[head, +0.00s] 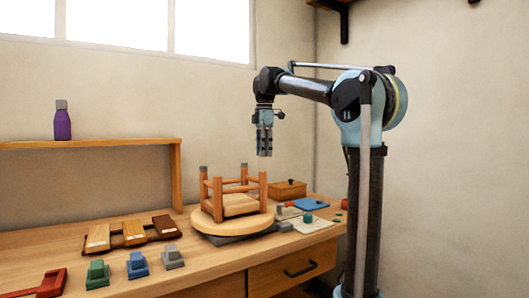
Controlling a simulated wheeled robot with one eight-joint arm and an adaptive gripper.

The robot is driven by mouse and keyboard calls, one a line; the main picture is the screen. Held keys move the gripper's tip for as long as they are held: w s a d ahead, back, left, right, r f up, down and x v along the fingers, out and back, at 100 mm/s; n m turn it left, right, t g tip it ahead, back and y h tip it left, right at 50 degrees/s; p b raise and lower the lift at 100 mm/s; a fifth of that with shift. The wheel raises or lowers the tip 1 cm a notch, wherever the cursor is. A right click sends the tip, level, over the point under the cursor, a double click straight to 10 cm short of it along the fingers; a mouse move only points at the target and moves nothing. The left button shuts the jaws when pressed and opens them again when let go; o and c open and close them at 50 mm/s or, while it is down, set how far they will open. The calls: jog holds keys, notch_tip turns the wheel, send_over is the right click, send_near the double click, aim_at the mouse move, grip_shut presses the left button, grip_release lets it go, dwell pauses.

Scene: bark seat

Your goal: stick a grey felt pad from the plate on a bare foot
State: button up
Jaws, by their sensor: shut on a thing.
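A small wooden stool (240,206) stands upside down on a round wooden turntable (232,226), its legs pointing up. The two far legs have grey tips, at the left (203,169) and at the back (244,166). The near left leg (218,182) and the near right leg (263,175) show bare wooden ends. My gripper (265,153) points down above the stool, over the near right leg and apart from it. It is shut on a small grey felt pad, hardly visible between the fingertips. A pale plate (318,224) lies right of the turntable; its pads are too small to tell.
A blue plate (310,203) and a wooden box (289,188) are behind the pale plate. Green (97,274), blue (138,266) and grey (172,258) blocks stand at the front left. Wooden samples (133,233) lie behind them. A purple bottle (62,122) stands on the shelf.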

jog(key=shift+f, duration=2.7)
jog(key=shift+s+a+f, duration=0.1)
jog(key=shift+s+f, duration=0.05)
jog(key=shift+f, duration=0.1)
jog(key=o, duration=1.1)
jog(key=shift+c, duration=0.2)
jog(key=shift+r, duration=0.1)
jog(key=shift+r, duration=3.45)
